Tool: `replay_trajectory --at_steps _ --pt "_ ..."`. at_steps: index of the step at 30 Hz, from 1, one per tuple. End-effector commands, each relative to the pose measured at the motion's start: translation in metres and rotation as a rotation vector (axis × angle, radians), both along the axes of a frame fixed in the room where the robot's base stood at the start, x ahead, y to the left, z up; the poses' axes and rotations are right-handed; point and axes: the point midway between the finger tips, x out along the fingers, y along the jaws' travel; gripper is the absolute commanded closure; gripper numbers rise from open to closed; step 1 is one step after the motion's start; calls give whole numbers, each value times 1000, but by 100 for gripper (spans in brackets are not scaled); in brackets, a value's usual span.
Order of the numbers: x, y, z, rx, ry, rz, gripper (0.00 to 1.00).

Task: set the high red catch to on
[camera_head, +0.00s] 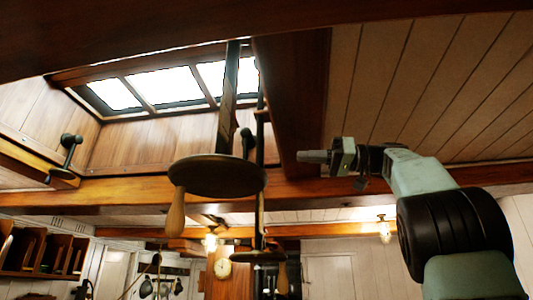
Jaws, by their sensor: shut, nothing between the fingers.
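My gripper (312,156) is at the end of my raised arm, right of centre in the head view. It points left, with its fingers together and nothing between them. It is just in front of or beside a dark brown beam; I cannot tell whether it touches it. I cannot make out a red catch in this view. A dark knobbed lever (70,150) sits at the left on the skylight surround, and another dark knob (247,138) shows partly behind a hanging post. Neither looks red, and both are apart from my gripper.
A dark round plate (217,174) with a wooden handle (175,213) hangs left of my gripper. A second plate (258,257) hangs lower. The bright skylight (165,87) is above left. Lamps (384,230), a clock (222,268) and shelves (40,252) are farther off.

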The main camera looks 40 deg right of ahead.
Motion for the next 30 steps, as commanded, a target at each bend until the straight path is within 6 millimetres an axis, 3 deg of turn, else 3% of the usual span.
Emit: replay_trajectory --at_steps 6,12,20,30 --pt "-6 7 21 -420 -344 -51 100" --pt "-8 11 29 -650 -532 -71 100" --pt "2 21 32 -702 -578 -73 100" --pt "52 65 39 -700 -573 -73 100"
